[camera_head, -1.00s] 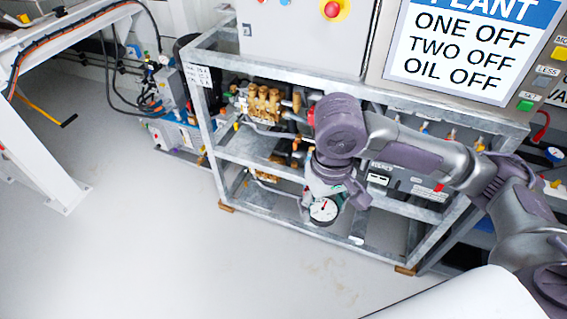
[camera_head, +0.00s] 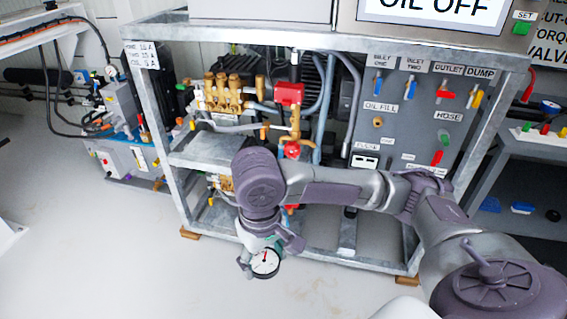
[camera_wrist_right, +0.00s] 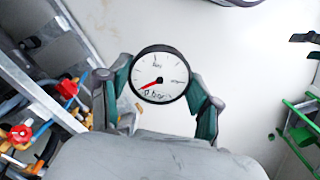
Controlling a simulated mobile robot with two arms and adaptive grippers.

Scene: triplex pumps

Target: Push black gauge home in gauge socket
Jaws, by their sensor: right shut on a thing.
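The black gauge (camera_head: 265,263) has a white dial, a black rim and a red needle. My right gripper (camera_head: 259,257) is shut on it and holds it in front of the lower part of the pump frame. In the right wrist view the gauge (camera_wrist_right: 159,76) sits between the two teal-padded fingers of the right gripper (camera_wrist_right: 158,85), its dial facing the camera. I cannot make out the gauge socket. My left gripper is not in view.
The metal pump frame (camera_head: 160,100) holds brass pump fittings (camera_head: 222,92) and a grey valve panel (camera_head: 415,115) with coloured levers. A bench with valves (camera_head: 545,135) stands at the right. The pale floor (camera_head: 100,260) is clear at the left front.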

